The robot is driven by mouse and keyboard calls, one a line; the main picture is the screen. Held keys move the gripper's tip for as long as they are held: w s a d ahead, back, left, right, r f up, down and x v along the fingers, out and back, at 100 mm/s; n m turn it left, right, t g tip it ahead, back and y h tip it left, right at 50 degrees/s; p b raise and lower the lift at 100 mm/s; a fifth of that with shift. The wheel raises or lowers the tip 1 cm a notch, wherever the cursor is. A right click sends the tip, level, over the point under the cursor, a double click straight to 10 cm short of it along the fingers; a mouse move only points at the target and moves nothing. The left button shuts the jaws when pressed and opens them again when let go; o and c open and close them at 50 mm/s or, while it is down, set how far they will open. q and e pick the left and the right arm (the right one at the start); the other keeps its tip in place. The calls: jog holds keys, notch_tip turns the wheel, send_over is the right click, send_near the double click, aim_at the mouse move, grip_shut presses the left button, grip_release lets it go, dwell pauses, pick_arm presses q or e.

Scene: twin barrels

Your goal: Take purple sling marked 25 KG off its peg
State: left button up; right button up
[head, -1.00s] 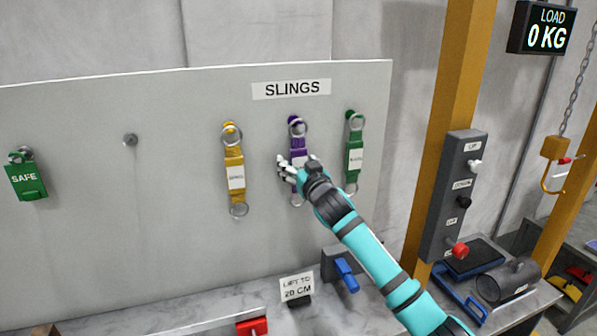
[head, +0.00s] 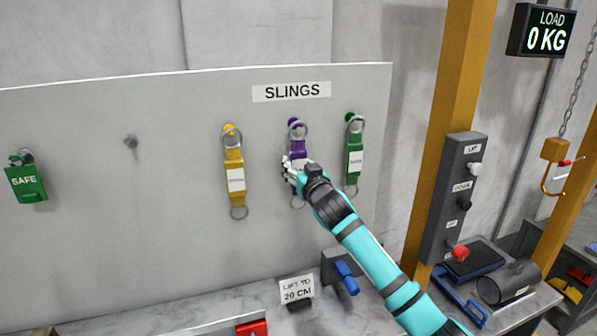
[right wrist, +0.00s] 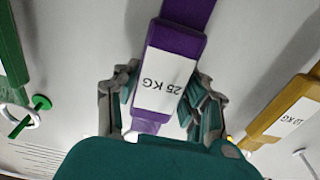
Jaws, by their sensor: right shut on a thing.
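The purple sling (head: 298,143) hangs from a purple peg on the board, under the SLINGS sign. Its top ring is around the peg. In the right wrist view its white label (right wrist: 164,82) reads 25 KG, upside down. My right gripper (head: 296,170) is shut on the purple sling at its label; in the right wrist view its fingers (right wrist: 162,100) lie on both sides of the label. The gripper hides the lower part of the sling in the head view. My left gripper is not in view.
A yellow sling (head: 235,166) hangs to the left and a green sling (head: 355,153) close to the right. A bare peg (head: 131,141) and a green SAFE tag (head: 26,182) are further left. A control box (head: 451,200) stands on the right post.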

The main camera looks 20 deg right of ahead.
jog(key=shift+s+r, duration=0.1)
jog(key=shift+r, duration=0.15)
jog(key=shift+s+p, duration=0.1)
jog(key=shift+p, duration=0.2)
jog(key=shift+s+r+p, duration=0.25)
jog(key=shift+s+p, duration=0.25)
jog(key=shift+s, duration=0.35)
jog(key=shift+s+r+p, duration=0.25)
jog(key=shift+s+p, duration=0.25)
jog(key=shift+s, duration=0.35)
jog(key=s+p, duration=0.2)
jog(key=s, duration=0.5)
jog(key=shift+d, duration=0.2)
